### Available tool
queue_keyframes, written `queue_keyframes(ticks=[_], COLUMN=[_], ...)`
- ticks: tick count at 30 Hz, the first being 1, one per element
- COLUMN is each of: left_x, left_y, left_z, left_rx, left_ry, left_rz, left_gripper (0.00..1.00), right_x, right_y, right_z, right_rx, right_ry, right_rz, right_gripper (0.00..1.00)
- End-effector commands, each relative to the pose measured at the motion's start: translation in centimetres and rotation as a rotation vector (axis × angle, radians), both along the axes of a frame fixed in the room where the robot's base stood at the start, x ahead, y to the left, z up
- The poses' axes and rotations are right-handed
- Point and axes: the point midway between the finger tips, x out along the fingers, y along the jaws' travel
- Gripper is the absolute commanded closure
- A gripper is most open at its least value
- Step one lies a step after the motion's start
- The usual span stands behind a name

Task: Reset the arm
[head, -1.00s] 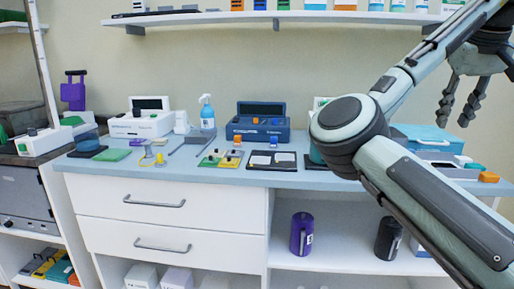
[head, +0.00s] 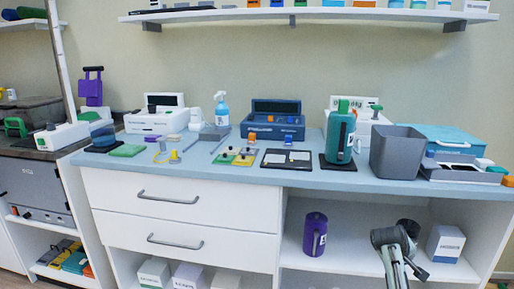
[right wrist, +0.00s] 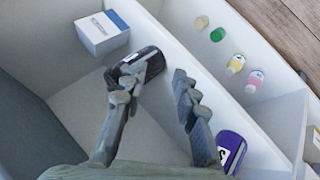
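My right gripper (right wrist: 157,82) is open in the right wrist view, with its two fingers apart. A black canister (right wrist: 152,62) is beside and partly behind the left-hand finger, and I cannot tell whether they touch. In the head view my right gripper (head: 400,250) is low in front of the lower right shelf (head: 345,260). My left gripper is in neither view.
A purple canister (head: 315,235) stands left of my right gripper and a white box (head: 445,243) right of it. The counter (head: 240,175) above holds a green bottle (head: 340,135), a grey bin (head: 397,153) and several devices. Small bottles (right wrist: 235,64) show in the wrist view.

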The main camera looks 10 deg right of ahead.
Motion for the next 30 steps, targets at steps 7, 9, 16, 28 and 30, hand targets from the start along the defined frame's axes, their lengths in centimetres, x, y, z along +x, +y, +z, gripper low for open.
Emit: queue_keyframes(ticks=[7, 9, 16, 28, 30], left_x=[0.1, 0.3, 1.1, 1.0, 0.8], left_y=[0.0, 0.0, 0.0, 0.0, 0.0], left_z=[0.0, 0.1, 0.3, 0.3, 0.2], left_rx=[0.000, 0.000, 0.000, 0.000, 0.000], left_ry=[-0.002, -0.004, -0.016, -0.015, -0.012], left_rz=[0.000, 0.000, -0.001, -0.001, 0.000], left_gripper=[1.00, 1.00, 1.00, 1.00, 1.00], right_x=[-6.5, -8.8, -18.1, -32.3, -33.0], right_y=[5.6, 7.3, 12.9, 19.9, 20.3], right_z=[-13.2, -16.4, -25.4, -33.1, -33.4], right_rx=[0.089, 0.125, 0.265, 0.466, 0.477], right_ry=[0.070, 0.091, 0.162, 0.262, 0.266], right_rz=[0.117, 0.141, 0.187, 0.181, 0.179], right_gripper=[0.71, 0.71, 0.71, 0.71, 0.71])
